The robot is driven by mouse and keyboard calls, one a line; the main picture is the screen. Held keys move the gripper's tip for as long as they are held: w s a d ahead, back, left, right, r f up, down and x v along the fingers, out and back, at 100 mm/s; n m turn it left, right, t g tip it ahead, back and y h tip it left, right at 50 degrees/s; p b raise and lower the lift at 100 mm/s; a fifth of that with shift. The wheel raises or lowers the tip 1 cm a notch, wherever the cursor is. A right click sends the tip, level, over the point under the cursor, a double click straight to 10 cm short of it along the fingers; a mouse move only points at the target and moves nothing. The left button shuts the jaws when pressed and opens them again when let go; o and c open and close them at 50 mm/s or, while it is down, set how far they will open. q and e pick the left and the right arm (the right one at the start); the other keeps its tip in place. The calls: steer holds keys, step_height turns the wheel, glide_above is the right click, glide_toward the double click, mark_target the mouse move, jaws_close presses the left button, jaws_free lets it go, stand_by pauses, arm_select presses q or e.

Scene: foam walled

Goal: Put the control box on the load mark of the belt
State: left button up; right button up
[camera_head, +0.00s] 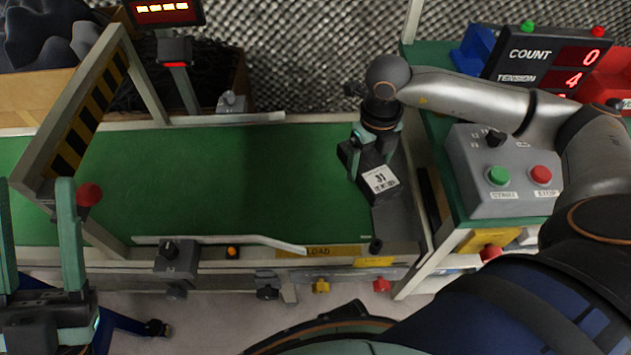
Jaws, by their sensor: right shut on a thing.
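A dark box with a white label reading 31 (372,178), which I take for the control box, is in my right gripper (372,138) over the right end of the green belt (220,180). The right gripper is shut on it from above, and the box looks turned at an angle. I cannot tell whether its underside touches the belt. No separate mark shows on the belt surface. My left gripper (38,188) is at the lower left, fingers apart and empty.
A grey button box (505,175) and a count display (548,62) stand on the green-topped stand at right. A striped gate (88,115) spans the belt at left. Front-rail knobs and a raised guide (240,241) edge the belt. The belt's middle is clear.

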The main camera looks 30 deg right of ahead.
steer(key=shift+w+a+f, duration=0.1)
steer(key=shift+w+f, duration=0.15)
steer(key=shift+w, duration=0.15)
steer(key=w+a+f+b, duration=0.3)
steer(key=w+f, duration=0.1)
steer(key=w, duration=0.4)
steer(key=b, duration=0.2)
glide_above(315, 176)
steer(key=s, duration=0.1)
steer(key=f, duration=0.4)
steer(key=shift+s+d+f, duration=0.1)
steer(key=shift+d, duration=0.2)
steer(key=shift+w+a+f+b, duration=0.15)
steer(key=shift+w+f+b, duration=0.15)
steer(key=shift+w+f, duration=0.2)
steer(key=shift+f, duration=0.05)
step_height(315, 176, down, 3)
steer(key=shift+w+a+f+b, duration=0.1)
steer(key=shift+w+f+b, duration=0.1)
steer(key=shift+b, duration=0.95)
arm_select(q)
step_height(315, 176, down, 8)
steer(key=d, duration=0.1)
steer(key=shift+f+g, duration=0.2)
steer(key=shift+g, duration=0.1)
arm_select(e)
steer(key=shift+r, duration=0.1)
